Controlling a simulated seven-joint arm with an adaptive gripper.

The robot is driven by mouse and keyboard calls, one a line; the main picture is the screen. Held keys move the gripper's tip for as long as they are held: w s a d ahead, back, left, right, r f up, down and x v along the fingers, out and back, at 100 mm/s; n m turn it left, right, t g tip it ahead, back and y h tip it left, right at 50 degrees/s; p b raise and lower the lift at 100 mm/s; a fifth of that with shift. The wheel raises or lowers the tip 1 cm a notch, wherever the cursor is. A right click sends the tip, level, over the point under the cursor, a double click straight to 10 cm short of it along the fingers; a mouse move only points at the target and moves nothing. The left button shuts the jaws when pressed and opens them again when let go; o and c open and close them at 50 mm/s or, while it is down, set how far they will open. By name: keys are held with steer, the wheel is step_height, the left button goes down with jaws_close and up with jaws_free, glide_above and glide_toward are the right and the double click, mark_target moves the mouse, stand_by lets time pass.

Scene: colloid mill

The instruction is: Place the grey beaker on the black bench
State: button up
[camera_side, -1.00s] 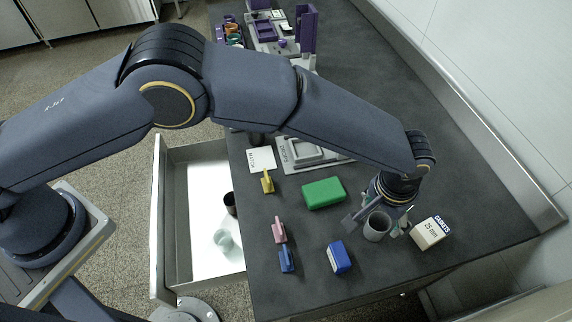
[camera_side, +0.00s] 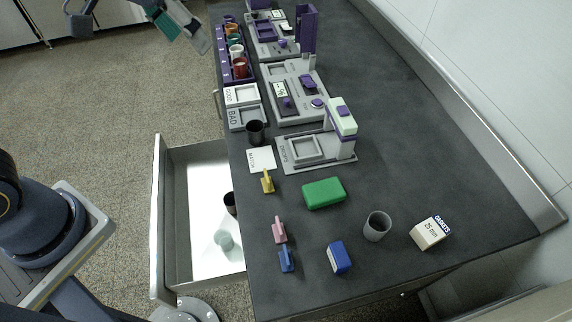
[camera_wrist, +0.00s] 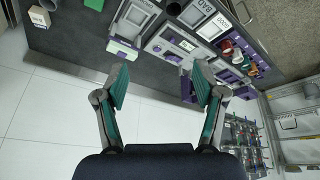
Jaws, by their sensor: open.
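The grey beaker (camera_side: 376,229) stands upright on the black bench (camera_side: 425,140), near its front end, between the blue block and the gaskets box. Nothing touches it. My gripper (camera_wrist: 160,86) is open and empty in the wrist view, with its two teal-padded fingers wide apart. In the side view its fingers show partly at the top left, cut off by the frame edge, far from the beaker.
A green block (camera_side: 324,193), gaskets box (camera_side: 431,233), blue block (camera_side: 339,258) and small pink clip (camera_side: 279,230) surround the beaker. A dark cup (camera_side: 255,132) and grey machines (camera_side: 297,92) stand farther back. An open drawer (camera_side: 190,180) juts out left.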

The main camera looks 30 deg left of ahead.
steer(key=s+a+f+n+t+y, duration=0.1)
steer(key=s+a+f, duration=0.1)
steer(key=s+a, duration=0.6)
steer(key=s, duration=0.4)
steer(key=shift+a+f, duration=0.25)
steer(key=shift+a, duration=0.1)
steer(key=shift+w, duration=0.1)
